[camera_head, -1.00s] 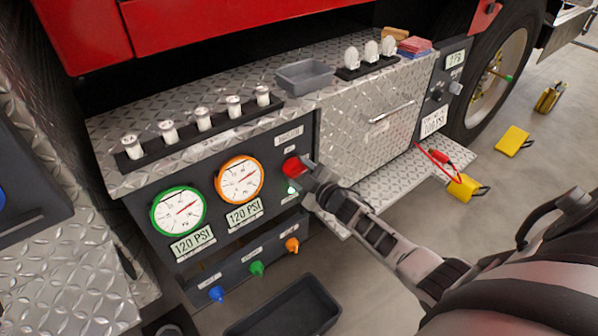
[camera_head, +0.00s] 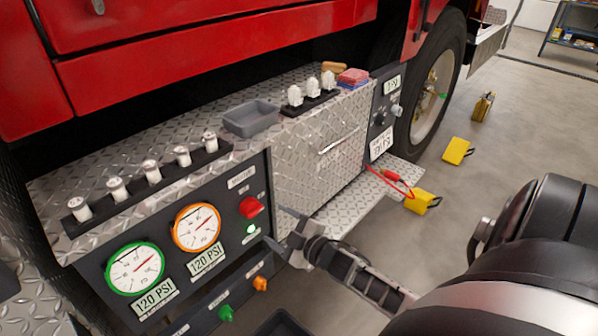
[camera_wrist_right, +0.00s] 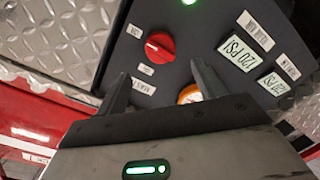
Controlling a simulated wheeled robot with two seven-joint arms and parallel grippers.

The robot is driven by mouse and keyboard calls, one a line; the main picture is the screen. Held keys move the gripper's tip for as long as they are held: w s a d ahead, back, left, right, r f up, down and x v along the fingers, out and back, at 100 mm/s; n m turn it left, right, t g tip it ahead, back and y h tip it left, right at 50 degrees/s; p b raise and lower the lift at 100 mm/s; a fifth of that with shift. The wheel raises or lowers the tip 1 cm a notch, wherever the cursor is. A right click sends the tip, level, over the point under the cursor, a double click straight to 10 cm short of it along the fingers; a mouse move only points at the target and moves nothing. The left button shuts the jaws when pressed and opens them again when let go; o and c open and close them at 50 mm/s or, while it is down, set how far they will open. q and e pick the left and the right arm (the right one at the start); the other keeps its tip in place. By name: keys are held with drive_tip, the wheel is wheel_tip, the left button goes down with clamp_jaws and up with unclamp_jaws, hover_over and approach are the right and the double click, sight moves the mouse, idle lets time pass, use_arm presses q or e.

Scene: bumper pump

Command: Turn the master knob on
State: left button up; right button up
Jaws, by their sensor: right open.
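The red master knob (camera_head: 251,207) is on the dark pump panel (camera_head: 228,182), under a label and above a lit green light (camera_head: 251,229). It also shows in the right wrist view (camera_wrist_right: 160,47), with a white mark on its face and small labels around it. My right gripper (camera_head: 291,225) is just right of the knob, apart from it. In the right wrist view its two fingers (camera_wrist_right: 160,88) are spread and empty, with the knob beyond the gap between them. My left gripper is not in view.
Two gauges, one green-rimmed (camera_head: 135,269) and one orange-rimmed (camera_head: 197,227), sit left of the knob. A diamond-plate ledge above holds a grey tray (camera_head: 251,117) and several white-topped fittings (camera_head: 151,172). Yellow chocks (camera_head: 457,151) lie on the floor at right.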

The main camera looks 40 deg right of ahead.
drive_tip(key=s, duration=0.7)
drive_tip(key=shift+d+r, duration=0.25)
drive_tip(key=shift+r, duration=0.15)
drive_tip(key=s+a+m+g+y, duration=0.1)
drive_tip(key=s+a+m+g, duration=0.2)
drive_tip(key=a, duration=0.7)
drive_tip(key=s+a+r+m+g, duration=0.1)
drive_tip(key=s+a+m+g, duration=0.2)
drive_tip(key=s+a, duration=0.4)
drive_tip(key=a+m, duration=0.1)
drive_tip(key=a, duration=0.3)
drive_tip(key=shift+s+a+m+y, duration=0.2)
drive_tip(key=shift+a+m+y, duration=0.1)
drive_tip(key=shift+y, duration=0.1)
drive_tip(key=shift+r, duration=0.1)
